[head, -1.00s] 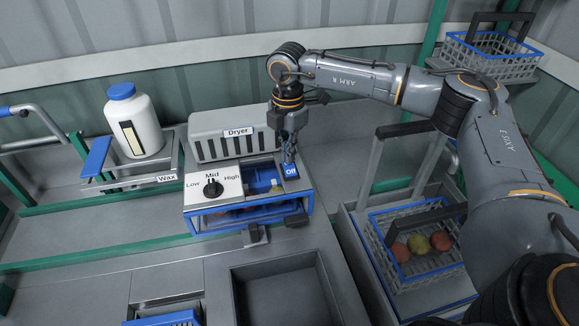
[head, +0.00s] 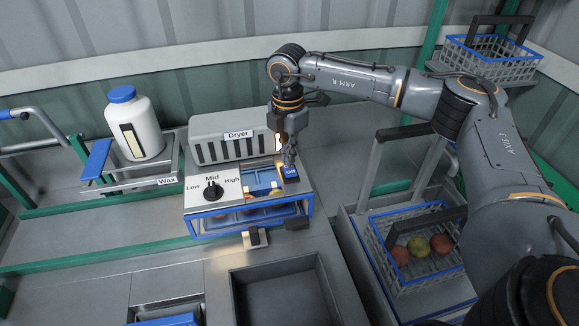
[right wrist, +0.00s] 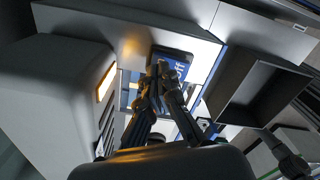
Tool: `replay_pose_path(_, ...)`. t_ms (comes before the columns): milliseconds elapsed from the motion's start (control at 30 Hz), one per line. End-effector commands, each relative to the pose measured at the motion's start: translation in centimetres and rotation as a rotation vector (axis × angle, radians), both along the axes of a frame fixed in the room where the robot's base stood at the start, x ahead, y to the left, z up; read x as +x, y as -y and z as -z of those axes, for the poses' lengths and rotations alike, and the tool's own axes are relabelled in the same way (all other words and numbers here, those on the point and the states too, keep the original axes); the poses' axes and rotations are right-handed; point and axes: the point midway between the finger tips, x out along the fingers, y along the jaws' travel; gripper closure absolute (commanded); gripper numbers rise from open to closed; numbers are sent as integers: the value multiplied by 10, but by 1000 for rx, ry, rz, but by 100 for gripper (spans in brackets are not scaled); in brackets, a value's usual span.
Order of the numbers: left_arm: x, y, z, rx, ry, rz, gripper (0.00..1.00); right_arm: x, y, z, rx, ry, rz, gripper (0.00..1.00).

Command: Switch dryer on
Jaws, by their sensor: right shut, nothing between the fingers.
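The dryer (head: 215,150) is a grey slatted housing labelled "Dryer" behind a blue-framed unit. Its panel has a black knob (head: 212,190) pointing at Mid. At the panel's right is a blue switch (head: 290,173); its small white lettering seems to read "On". The switch also shows in the right wrist view (right wrist: 172,62). An amber light glows on the housing's right end, and the opening below is warmly lit. My right gripper (head: 289,160) is shut and empty, its fingertips at the switch; whether they touch it I cannot tell. My left gripper is out of view.
A white wax bottle (head: 133,125) with a blue cap stands on a stand at left. An empty dark bin (head: 285,292) is in front of the dryer.

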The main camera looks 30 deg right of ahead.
Motion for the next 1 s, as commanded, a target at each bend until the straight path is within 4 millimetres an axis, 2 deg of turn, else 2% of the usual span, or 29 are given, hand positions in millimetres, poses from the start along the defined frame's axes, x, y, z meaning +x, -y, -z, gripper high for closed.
replay_pose_path(33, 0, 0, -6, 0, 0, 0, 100, 0, 0, -8, 0, 1, 0, 100)
replay_pose_path(600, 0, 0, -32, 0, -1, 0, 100, 1, 0, -53, 1, 2, 0, 100)
replay_pose_path(1000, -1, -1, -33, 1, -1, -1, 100, 0, 0, -57, 0, 1, 0, 100)
